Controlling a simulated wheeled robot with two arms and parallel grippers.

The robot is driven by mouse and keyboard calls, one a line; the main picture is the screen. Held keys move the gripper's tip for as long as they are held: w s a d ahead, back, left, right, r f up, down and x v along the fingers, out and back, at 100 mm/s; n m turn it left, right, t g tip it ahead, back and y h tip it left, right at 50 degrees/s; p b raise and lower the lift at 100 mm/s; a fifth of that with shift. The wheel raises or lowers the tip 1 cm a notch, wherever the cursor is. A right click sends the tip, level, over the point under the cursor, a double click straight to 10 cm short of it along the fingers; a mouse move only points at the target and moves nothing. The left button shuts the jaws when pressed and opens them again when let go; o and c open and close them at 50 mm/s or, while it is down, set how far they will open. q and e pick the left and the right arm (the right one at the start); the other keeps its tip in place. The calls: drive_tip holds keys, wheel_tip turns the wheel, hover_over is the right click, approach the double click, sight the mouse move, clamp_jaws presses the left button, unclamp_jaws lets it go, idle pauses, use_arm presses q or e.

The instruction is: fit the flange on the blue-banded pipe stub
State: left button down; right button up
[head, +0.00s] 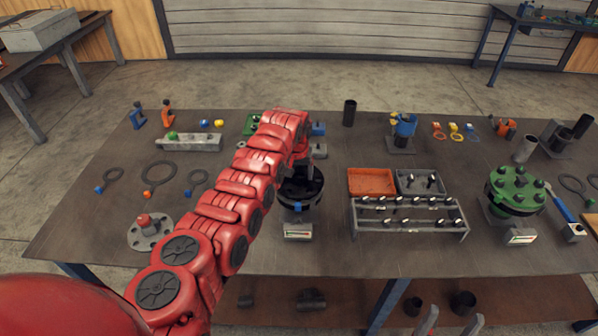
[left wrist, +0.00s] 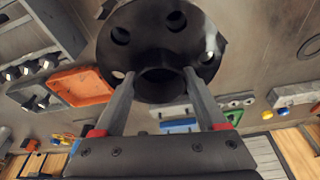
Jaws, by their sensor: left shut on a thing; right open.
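A black round flange (head: 301,190) with several bolt holes is at the table's middle, over a stand with a small label plate (head: 298,232). A small blue patch (head: 298,207) shows at its front edge; the pipe stub is otherwise hidden. My left gripper (head: 296,170) reaches in from above and behind. In the left wrist view the black flange (left wrist: 178,45) fills the top, and my left gripper (left wrist: 158,74) is shut on it, fingers either side of its centre. I cannot tell if the flange is seated or held above. My right gripper is not in view.
An orange tray (head: 371,181), a grey tray (head: 420,181) and a bolt rack (head: 408,217) stand just to the right. A green flange (head: 515,190) stands further right. A grey flange plate (head: 150,232) with a red knob lies at the left.

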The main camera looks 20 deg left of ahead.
idle(0.7)
use_arm(q)
drive_tip(key=shift+f+b, duration=0.4)
drive_tip(key=shift+b, duration=0.05)
drive_tip(key=shift+w+f, duration=0.1)
unclamp_jaws()
